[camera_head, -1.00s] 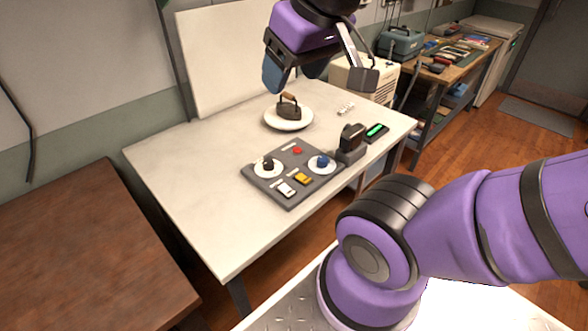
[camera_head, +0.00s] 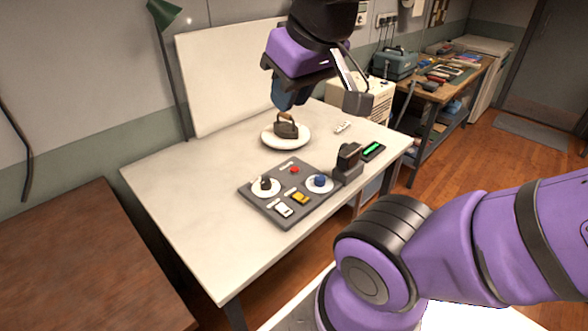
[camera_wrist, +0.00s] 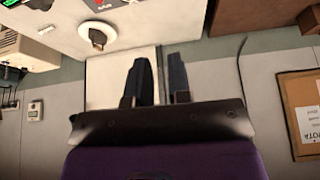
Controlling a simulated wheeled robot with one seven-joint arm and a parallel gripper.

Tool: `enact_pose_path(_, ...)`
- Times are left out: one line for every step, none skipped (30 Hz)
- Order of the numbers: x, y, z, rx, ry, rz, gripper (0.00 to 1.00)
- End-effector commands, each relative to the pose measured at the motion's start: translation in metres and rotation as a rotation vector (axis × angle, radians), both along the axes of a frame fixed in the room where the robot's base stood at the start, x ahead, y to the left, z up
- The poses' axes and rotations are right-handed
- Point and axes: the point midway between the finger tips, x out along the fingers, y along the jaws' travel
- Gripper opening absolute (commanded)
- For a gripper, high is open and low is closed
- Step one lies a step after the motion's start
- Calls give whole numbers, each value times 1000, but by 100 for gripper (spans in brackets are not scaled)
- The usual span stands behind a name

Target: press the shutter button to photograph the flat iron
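The dark flat iron (camera_head: 286,128) with a wooden handle stands on a round white plate (camera_head: 268,142); it also shows in the wrist view (camera_wrist: 97,38). In front is a grey panel (camera_head: 262,203) with a red button (camera_head: 295,170), black knob (camera_head: 265,184), blue knob (camera_head: 320,181), yellow switch (camera_head: 300,198) and white switch (camera_head: 283,210). Which control is the shutter is not legible. A black device (camera_head: 349,157) stands at the panel's right. My gripper (camera_wrist: 159,62) hangs above and behind the iron, empty, its fingers a narrow gap apart.
The white table (camera_head: 165,175) has free room left of the panel. A white backdrop board (camera_head: 235,80) stands behind the iron. A green-lit display (camera_head: 374,150) and a small white tag (camera_head: 342,127) lie at the right. A brown table (camera_head: 85,250) is nearer left.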

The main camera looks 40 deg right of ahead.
Motion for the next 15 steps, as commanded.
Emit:
enact_pose_path(0,0,0,0,0,0,7)
enact_pose_path(0,0,0,0,0,0,0)
enact_pose_path(0,0,0,0,0,0,0)
enact_pose_path(0,0,0,0,0,0,0)
enact_pose_path(0,0,0,0,0,0,0)
enact_pose_path(0,0,0,0,0,0,0)
enact_pose_path(0,0,0,0,0,0,0)
enact_pose_path(0,0,0,0,0,0,0)
enact_pose_path(0,0,0,0,0,0,0)
enact_pose_path(0,0,0,0,0,0,0)
enact_pose_path(0,0,0,0,0,0,0)
enact_pose_path(0,0,0,0,0,0,0)
enact_pose_path(0,0,0,0,0,0,0)
enact_pose_path(0,0,0,0,0,0,0)
enact_pose_path(0,0,0,0,0,0,0)
